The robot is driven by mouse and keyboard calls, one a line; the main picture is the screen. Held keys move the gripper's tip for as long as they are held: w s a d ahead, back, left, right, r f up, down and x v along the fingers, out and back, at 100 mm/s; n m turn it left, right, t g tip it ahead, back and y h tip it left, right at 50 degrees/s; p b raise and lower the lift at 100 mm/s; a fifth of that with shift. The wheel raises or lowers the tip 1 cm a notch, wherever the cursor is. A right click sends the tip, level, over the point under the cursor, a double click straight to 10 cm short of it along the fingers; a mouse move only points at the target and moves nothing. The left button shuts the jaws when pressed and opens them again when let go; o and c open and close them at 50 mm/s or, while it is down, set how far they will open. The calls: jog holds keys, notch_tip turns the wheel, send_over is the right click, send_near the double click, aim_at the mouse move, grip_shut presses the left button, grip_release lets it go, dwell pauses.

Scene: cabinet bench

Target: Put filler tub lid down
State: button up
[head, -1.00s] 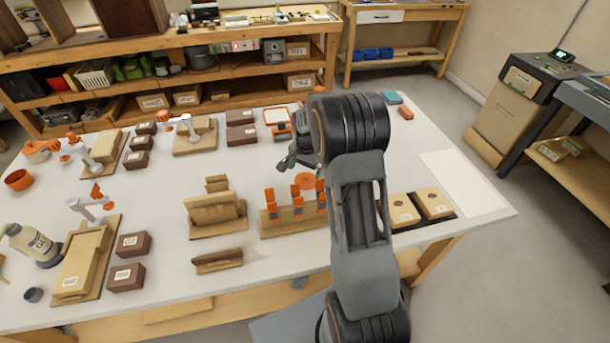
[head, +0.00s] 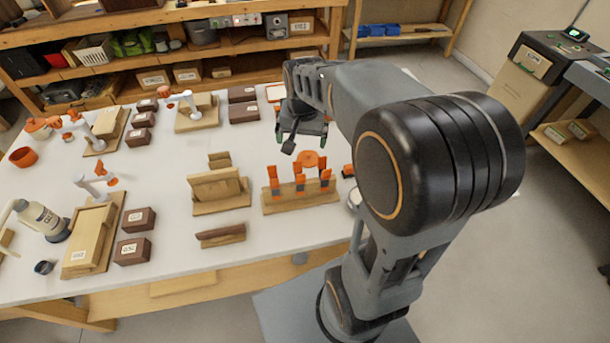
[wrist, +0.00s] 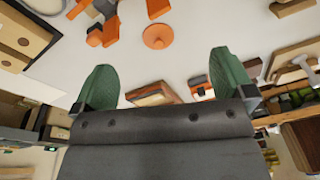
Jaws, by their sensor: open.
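An orange round disc, which looks like the filler tub lid (head: 312,159), lies on the white table just behind the wooden rack with orange clamps (head: 298,198). It also shows in the wrist view (wrist: 158,36), flat with a small raised centre, and nothing holds it. My gripper (head: 297,143) is open and empty above the table, behind and slightly left of the disc in the head view. An open orange tub (head: 22,157) stands at the far left.
A wooden holder (head: 218,188) and a wooden block (head: 221,235) are left of the rack. Dark boxes (head: 133,250) and clamp boards (head: 92,240) fill the left side. The white table (head: 170,170) is bare between them. My arm covers the table's right part.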

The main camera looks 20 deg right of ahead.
jog(key=s+a+n+t, duration=0.1)
jog(key=s+a+n, duration=0.1)
jog(key=s, duration=0.4)
jog(key=s+a+n, duration=0.2)
jog(key=s+n, duration=0.2)
jog(key=s, duration=0.2)
jog(key=shift+s+a+f+t, duration=0.15)
jog(key=shift+a+f+t, duration=0.15)
jog(key=shift+t, duration=0.1)
